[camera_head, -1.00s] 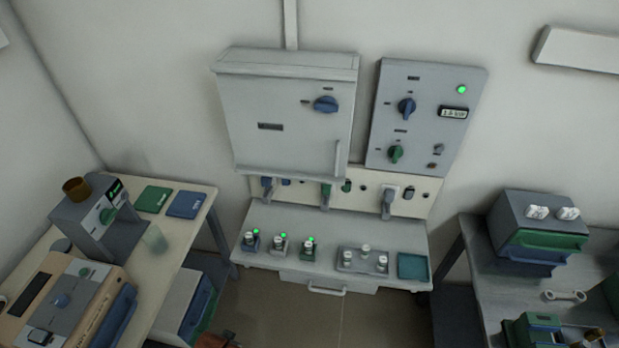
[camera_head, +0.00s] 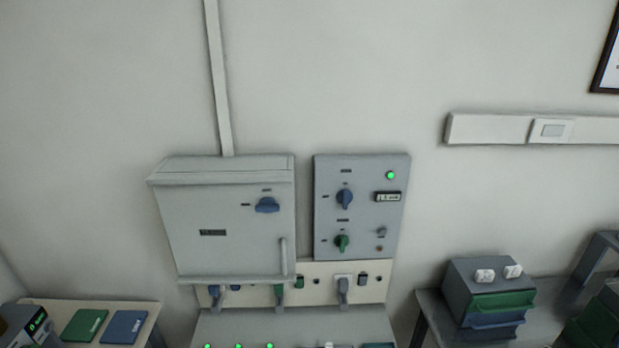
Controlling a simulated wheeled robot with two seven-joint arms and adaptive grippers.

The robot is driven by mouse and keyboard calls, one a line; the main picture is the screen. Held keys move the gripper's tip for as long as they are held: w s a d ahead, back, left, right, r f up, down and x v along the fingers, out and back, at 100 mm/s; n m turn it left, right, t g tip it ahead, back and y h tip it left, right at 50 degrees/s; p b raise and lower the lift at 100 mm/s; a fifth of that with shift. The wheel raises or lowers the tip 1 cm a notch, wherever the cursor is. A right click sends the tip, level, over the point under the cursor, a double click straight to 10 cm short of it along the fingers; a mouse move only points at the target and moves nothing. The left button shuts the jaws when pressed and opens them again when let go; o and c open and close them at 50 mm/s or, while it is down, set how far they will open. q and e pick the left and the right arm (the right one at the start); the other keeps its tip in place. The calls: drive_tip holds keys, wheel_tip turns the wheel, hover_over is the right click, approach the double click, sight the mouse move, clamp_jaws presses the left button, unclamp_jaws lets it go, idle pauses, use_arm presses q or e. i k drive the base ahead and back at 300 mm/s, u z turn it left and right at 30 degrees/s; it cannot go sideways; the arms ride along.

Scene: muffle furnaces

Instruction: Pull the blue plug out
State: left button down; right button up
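A pale socket panel (camera_head: 318,270) runs under the grey cabinet. Several plugs hang in a row on it. The leftmost plug (camera_head: 216,296) looks grey-blue, with a small blue part (camera_head: 235,287) just right of it on the panel. A middle plug (camera_head: 279,294) has a green part (camera_head: 299,282) beside it. The right plug (camera_head: 343,292) looks plain grey, with a dark part (camera_head: 362,280) beside it. The left plug is small, and I cannot see clearly how it sits in its socket. Neither of my grippers is in view.
The wall cabinet (camera_head: 228,225) with a blue knob overhangs the left plugs. A control panel (camera_head: 359,210) with blue and green knobs is beside it. The bench shelf (camera_head: 290,325) below is cut off. Side tables stand left (camera_head: 146,312) and right (camera_head: 432,305).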

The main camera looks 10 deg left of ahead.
sight(214, 289)
drive_tip(key=z, duration=1.5)
drive_tip(key=k, duration=0.4)
drive_tip(key=u, duration=1.3)
